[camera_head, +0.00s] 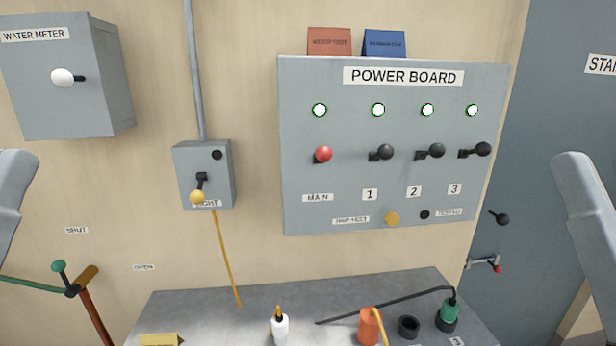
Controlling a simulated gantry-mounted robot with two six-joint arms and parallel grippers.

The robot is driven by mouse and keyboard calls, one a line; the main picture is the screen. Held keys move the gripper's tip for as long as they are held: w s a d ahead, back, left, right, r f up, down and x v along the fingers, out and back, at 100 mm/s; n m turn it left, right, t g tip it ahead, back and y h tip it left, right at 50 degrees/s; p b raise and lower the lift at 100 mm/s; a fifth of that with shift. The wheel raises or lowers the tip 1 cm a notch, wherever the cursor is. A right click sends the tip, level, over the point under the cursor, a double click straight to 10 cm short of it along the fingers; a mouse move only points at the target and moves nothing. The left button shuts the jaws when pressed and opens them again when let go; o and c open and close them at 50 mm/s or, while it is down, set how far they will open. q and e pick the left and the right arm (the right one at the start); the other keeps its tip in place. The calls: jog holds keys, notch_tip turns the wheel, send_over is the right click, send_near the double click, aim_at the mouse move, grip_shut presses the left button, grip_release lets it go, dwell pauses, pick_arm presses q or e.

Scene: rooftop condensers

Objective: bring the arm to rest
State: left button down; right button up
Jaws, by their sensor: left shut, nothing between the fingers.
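A grey link of my left arm (12,195) shows at the left edge of the head view, in front of the beige wall. A grey link of my right arm (590,215) shows at the right edge, in front of the grey door. No fingers of either gripper show in the view. Neither visible link touches the panel, boxes or bench.
The power board (395,220) has a red lever, several black levers and green lamps. A switch box (222,178), a water meter box (110,115) and a green-handled valve (72,290) are at left. Below, a grey bench (200,305) holds several small items.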

notch_tip(320, 180, up, 38)
jog(key=p, duration=3.4)
jog(key=shift+f, duration=0.25)
jog(key=shift+s, duration=0.1)
